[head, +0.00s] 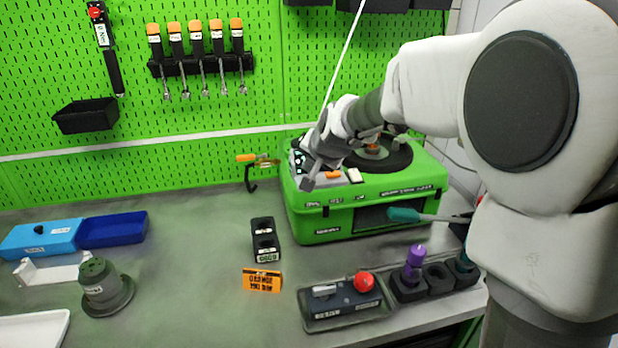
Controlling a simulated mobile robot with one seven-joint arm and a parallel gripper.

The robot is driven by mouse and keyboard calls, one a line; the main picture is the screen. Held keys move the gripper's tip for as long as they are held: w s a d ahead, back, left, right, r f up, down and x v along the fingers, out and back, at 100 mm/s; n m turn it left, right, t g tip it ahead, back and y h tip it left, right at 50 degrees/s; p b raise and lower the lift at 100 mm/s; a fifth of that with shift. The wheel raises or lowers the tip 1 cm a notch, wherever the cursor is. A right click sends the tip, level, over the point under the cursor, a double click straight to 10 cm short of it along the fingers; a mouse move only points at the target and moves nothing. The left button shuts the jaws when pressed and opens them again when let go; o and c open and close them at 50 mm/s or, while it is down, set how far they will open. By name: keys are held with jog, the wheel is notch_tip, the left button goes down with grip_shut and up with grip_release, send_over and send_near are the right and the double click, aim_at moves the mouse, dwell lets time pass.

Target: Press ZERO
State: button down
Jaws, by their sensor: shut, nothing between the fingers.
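The green testbench unit (368,205) stands on the table against the pegboard, with a round black turntable-like top (395,160). Its control panel (297,160) is at the top left, with small light marks, an orange key (333,175) and a white key (355,175) along the front. My gripper (309,183) is shut and empty, pointing down at the front left of this panel. It covers part of the panel. I cannot tell whether it touches a key. The key labels are too small to read, so I cannot pick out ZERO.
A control box with a red button (364,281) and a holder with a purple-handled tool (414,262) stand in front. A black block (265,240) and an orange sign (262,280) are left of the unit. Blue trays (112,229) lie far left. The table's middle left is clear.

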jog(key=shift+f+b, duration=0.5)
jog(key=shift+f, duration=0.15)
dwell(0.6)
jog(key=shift+r, duration=0.1)
jog(key=shift+r+p, duration=0.7)
jog(key=shift+r, duration=0.1)
jog(key=shift+r+p, duration=1.95)
jog(key=shift+r, duration=0.55)
